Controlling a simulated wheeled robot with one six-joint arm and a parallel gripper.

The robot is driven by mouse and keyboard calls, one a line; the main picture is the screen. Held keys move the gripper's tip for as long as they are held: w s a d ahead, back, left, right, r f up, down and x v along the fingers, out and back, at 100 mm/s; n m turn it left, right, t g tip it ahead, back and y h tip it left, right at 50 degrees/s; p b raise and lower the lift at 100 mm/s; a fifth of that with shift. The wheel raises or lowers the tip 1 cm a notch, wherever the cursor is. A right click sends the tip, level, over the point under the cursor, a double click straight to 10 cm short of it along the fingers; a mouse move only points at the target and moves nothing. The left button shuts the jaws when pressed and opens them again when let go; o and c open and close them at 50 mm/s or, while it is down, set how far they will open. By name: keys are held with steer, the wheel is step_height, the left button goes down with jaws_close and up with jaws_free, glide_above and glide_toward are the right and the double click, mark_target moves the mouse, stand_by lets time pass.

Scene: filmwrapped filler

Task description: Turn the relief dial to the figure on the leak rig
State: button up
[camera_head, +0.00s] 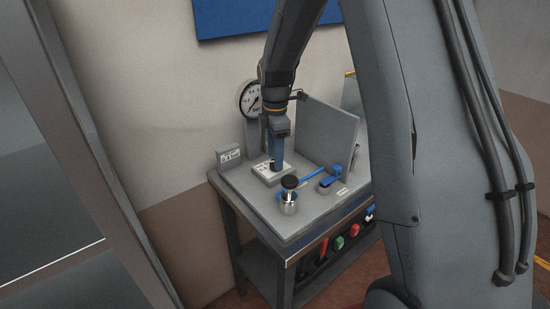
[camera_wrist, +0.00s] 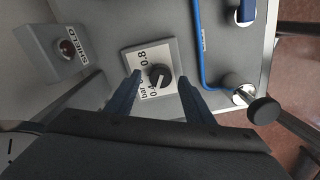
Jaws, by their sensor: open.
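The relief dial is a black knob (camera_wrist: 160,76) on a pale square plate (camera_wrist: 170,48) marked bar, 0.4 and 0.8. A light mark shows on the knob, but its exact setting is too small to read. My gripper (camera_wrist: 159,78) is open, with one blue finger on each side of the knob in the wrist view; I cannot tell whether they touch it. In the head view my gripper (camera_head: 277,166) points down at the dial plate (camera_head: 262,179) and hides most of the knob.
A round gauge (camera_head: 250,98) stands behind the dial. A grey upright panel (camera_head: 328,130) is at the back right. A black-topped metal valve (camera_head: 289,198) and a blue lever (camera_head: 331,177) are near the front. A box labelled SHIELD (camera_wrist: 45,45) is left in the wrist view.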

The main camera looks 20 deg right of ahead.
step_height(320, 180, up, 7)
steer(key=shift+f+b, duration=0.2)
steer(key=shift+b, duration=0.65)
